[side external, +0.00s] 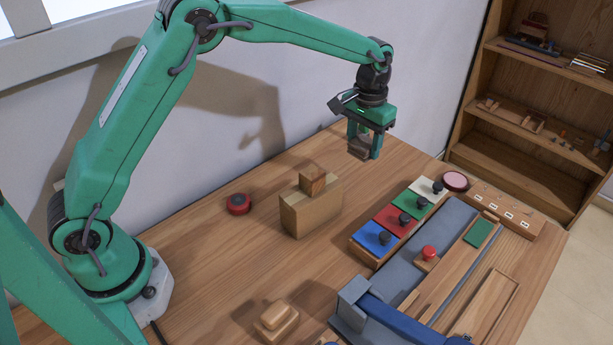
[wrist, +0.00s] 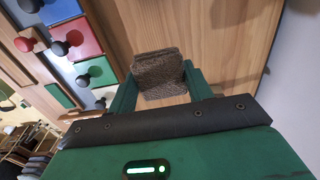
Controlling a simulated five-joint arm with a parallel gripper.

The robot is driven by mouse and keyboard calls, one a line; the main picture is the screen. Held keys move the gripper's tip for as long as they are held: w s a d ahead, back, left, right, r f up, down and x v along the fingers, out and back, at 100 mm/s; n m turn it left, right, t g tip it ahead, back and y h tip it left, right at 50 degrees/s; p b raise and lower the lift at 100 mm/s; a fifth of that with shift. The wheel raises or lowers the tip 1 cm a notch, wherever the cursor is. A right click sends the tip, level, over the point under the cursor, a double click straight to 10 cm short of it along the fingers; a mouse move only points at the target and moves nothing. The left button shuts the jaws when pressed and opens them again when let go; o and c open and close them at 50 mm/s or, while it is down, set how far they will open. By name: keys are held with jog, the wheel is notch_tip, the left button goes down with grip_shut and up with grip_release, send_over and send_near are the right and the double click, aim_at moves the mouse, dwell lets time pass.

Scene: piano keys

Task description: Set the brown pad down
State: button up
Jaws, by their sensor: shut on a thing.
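My gripper (side external: 364,146) is in the air above the far part of the table in the side external view. In the wrist view my gripper (wrist: 160,82) has its two green fingers shut on the brown pad (wrist: 160,70). The pad is dark brown with a rough, fuzzy look. In the side external view the brown pad (side external: 360,148) hangs between the fingers, well clear of the tabletop. Parts of its sides are hidden by the fingers.
The wooden table (side external: 250,255) has bare room below the gripper. Coloured keys with dark knobs (side external: 394,222) lie to the right. A red-topped puck (side external: 238,203) sits near the wall.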

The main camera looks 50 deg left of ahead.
jog(key=a, duration=0.5)
send_over(328, 153)
notch_tip(328, 153, down, 7)
jog(key=shift+a+r, duration=0.1)
jog(key=shift+a, duration=0.05)
jog(key=shift+f, duration=2.05)
jog(key=shift+f, duration=0.1)
jog(key=o, duration=1)
jog(key=shift+c, duration=0.2)
